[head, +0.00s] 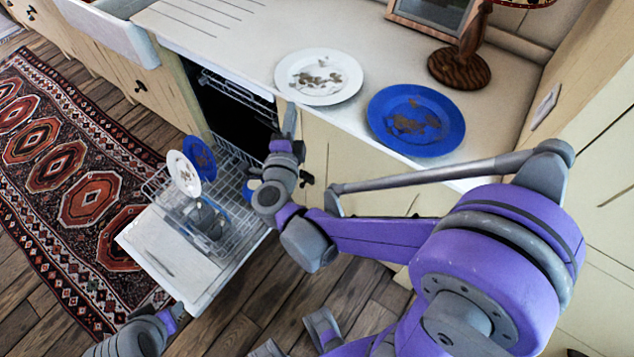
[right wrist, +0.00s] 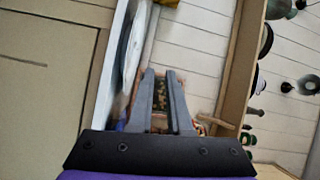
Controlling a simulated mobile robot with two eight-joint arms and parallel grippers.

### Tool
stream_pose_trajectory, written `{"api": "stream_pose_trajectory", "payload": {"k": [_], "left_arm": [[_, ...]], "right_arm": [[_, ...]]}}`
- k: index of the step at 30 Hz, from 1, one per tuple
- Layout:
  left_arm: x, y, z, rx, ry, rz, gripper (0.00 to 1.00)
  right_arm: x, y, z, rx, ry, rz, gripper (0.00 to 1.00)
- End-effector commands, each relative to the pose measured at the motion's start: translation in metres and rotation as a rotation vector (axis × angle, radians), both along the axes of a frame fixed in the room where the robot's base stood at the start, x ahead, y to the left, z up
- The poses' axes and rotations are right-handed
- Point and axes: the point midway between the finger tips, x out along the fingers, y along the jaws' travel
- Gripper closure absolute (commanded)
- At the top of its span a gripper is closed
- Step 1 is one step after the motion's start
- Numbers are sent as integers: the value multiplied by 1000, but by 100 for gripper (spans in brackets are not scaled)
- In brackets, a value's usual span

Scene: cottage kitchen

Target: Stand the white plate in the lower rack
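A white plate (head: 318,77) with brown stains lies flat on the counter, near its front edge. Another stained white plate (head: 184,173) stands on edge in the lower rack (head: 240,237), close to a small blue plate (head: 200,157). My right gripper (head: 289,119) is upright at the counter's front edge, just below the counter's white plate. In the right wrist view its two fingers (right wrist: 161,75) have a gap between them with nothing held, and a white plate edge (right wrist: 133,50) shows left of them. My left gripper (head: 177,311) is low at the left, its fingers unclear.
A stained blue plate (head: 415,120) lies on the counter right of the white one. The dishwasher door (head: 165,255) is down, with the lower rack pulled out over it. A lamp (head: 459,62) and a picture frame (head: 434,17) stand farther back. A patterned rug (head: 80,180) lies left.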

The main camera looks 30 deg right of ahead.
Motion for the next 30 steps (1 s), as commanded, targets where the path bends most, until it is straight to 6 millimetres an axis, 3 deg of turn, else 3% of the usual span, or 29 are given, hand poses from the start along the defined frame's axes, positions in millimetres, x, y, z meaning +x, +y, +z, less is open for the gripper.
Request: {"api": "stream_pose_trajectory", "payload": {"k": [3, 5, 8, 11, 13, 16, 21, 24, 30], "left_arm": [[0, 0, 0, 0, 0, 0, 50], [0, 0, 0, 0, 0, 0, 50], [0, 0, 0, 0, 0, 0, 50], [0, 0, 0, 0, 0, 0, 50], [0, 0, 0, 0, 0, 0, 50], [0, 0, 0, 0, 0, 0, 50], [0, 0, 0, 0, 0, 0, 50], [0, 0, 0, 0, 0, 0, 50], [0, 0, 0, 0, 0, 0, 50]], "right_arm": [[11, 38, 37, -207, 40, 291, 83], [9, 63, 43, -323, 96, 448, 83], [-7, 100, 32, -512, 240, 691, 83], [-40, 120, -2, -683, 447, 906, 83], [-72, 122, -32, -784, 623, 1033, 83], [-121, 108, -71, -882, 882, 1167, 83], [-188, 73, -109, -945, 1219, 1275, 83], [-206, 61, -116, -952, 1315, 1297, 83], [-212, 58, -118, -954, 1346, 1302, 83]]}}
